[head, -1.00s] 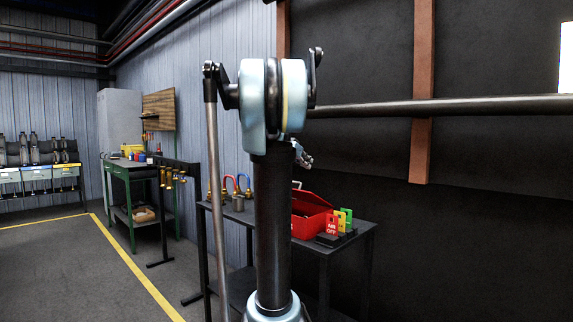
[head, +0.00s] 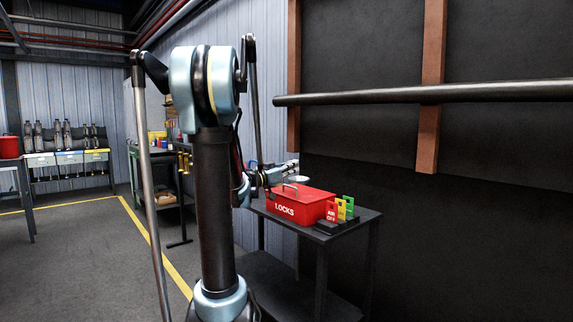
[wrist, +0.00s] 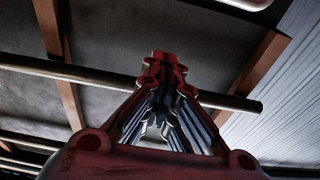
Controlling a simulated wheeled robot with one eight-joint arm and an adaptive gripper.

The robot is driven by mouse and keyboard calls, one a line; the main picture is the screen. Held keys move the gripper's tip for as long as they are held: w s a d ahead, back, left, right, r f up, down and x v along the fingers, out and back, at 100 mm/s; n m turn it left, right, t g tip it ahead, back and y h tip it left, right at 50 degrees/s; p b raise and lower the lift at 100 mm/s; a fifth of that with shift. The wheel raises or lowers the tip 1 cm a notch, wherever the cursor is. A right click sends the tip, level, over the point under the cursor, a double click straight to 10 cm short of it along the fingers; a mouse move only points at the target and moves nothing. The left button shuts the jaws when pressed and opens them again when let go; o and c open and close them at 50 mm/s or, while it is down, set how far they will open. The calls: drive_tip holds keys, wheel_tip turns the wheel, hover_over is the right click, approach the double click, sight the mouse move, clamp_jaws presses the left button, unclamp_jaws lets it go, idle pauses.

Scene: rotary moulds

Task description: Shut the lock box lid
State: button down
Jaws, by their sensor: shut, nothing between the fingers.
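The red lock box (head: 315,208), marked LOCKS, stands on a dark table in the head view. Its lid (head: 308,192), with a handle on top, lies down over the box and looks shut; a thin gap cannot be ruled out at this size. My gripper (head: 292,164) is just above and behind the lid, pointing right, and looks apart from it. In the wrist view, my gripper's fingers (wrist: 163,62) are together and empty, with wall and bar behind them. The box cannot be made out in that view.
The table (head: 365,216) also holds red, yellow and green tags (head: 341,208) at the box's right. A long dark bar (head: 400,94) runs along the wall above. A green workbench (head: 165,190) stands farther back left. The floor at left is open.

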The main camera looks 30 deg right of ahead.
drive_tip(key=shift+s+a+f+h, duration=0.1)
drive_tip(key=shift+a+f+h, duration=0.3)
drive_tip(key=shift+f, duration=0.2)
drive_tip(key=shift+a+f+h, duration=0.4)
drive_tip(key=shift+f, duration=0.2)
drive_tip(key=shift+a+f, duration=0.4)
drive_tip(key=shift+f, duration=0.2)
drive_tip(key=shift+s+a+f, duration=0.1)
drive_tip(key=shift+a+f, duration=0.15)
drive_tip(key=shift+f, duration=0.35)
drive_tip(key=shift+s+a+f, duration=0.1)
drive_tip(key=shift+a+f, duration=0.1)
drive_tip(key=shift+f, duration=0.4)
drive_tip(key=shift+s+a+f, duration=0.1)
drive_tip(key=shift+a+f, duration=0.15)
drive_tip(key=shift+f, duration=0.35)
drive_tip(key=shift+r, duration=0.1)
drive_tip(key=r+v, duration=0.1)
drive_tip(key=v, duration=0.8)
drive_tip(key=shift+a, duration=0.4)
